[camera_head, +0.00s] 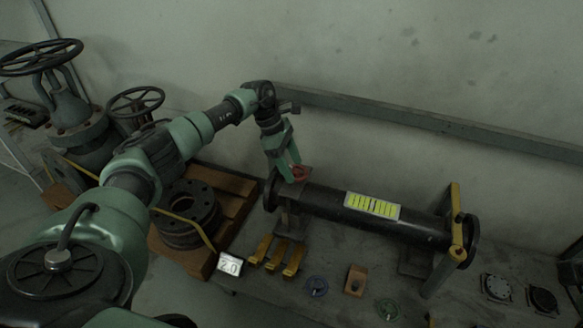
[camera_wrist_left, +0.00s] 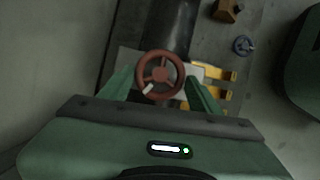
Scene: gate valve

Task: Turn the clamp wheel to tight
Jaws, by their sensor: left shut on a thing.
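The clamp wheel is a small red handwheel (camera_head: 300,173) on top of the clamp at the left end of a black pipe (camera_head: 325,203). In the left wrist view the red wheel (camera_wrist_left: 160,75) shows whole, with spokes, a hub and one pale mark at its lower left. My left gripper (camera_head: 291,172) reaches down to the wheel from above. Its two green fingers (camera_wrist_left: 160,90) stand on either side of the rim and are shut on the wheel. The exact contact points are hard to see. My right gripper is not in view.
A yellow label (camera_head: 372,206) is on the pipe, and a yellow bar clamp (camera_head: 456,225) stands at its right end. Several yellow wedges (camera_head: 276,254) lie in front. Stacked dark flanges (camera_head: 188,215) sit on a wooden pallet (camera_head: 235,192). Large valves (camera_head: 72,120) stand at left.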

